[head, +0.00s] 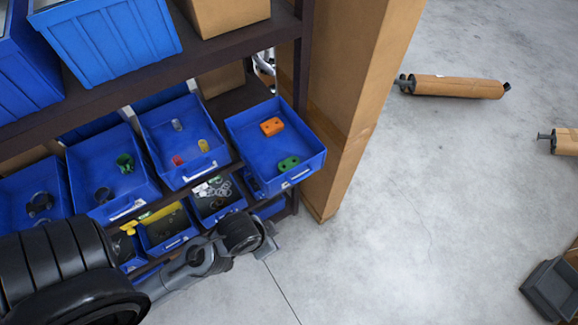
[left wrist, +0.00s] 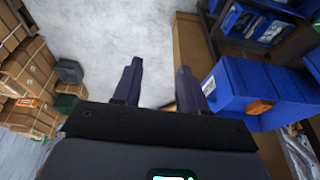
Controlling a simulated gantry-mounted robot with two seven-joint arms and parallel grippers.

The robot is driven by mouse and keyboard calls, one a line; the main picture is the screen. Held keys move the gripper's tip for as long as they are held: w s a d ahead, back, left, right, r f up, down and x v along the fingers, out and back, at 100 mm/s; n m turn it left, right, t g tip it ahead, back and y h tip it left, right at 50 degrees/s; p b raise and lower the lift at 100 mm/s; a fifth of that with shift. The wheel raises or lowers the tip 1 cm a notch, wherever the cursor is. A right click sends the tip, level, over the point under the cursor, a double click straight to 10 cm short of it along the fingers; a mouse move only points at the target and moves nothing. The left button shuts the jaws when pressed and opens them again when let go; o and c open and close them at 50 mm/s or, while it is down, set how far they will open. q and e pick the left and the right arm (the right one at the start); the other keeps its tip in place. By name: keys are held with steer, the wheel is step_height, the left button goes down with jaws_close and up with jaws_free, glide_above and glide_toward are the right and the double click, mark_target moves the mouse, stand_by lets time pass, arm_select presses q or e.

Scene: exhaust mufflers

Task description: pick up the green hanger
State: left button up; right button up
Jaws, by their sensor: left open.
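The green hanger (head: 288,163), a small block with holes, lies in the right-hand blue bin (head: 303,176) on the shelf, close to the bin's front wall. An orange hanger (head: 272,126) of similar shape lies behind it in the same bin. My left gripper (head: 270,246) is in front of and below this bin, apart from it. In the left wrist view its two fingers (left wrist: 158,70) are spread with nothing between them. That view shows the orange hanger (left wrist: 260,106) in the blue bin, but I cannot make out the green one. My right gripper is not in view.
More blue bins with small parts, one holding a green ring (head: 125,163), stand to the left on the dark shelf (head: 225,45). A tall cardboard box (head: 345,100) stands right beside the bin. Mufflers (head: 455,87) lie on the floor, which is otherwise largely clear.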

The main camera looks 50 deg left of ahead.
arm_select(q)
steer(key=shift+o, duration=0.3)
steer(key=o, duration=1)
steer(key=shift+o, duration=0.2)
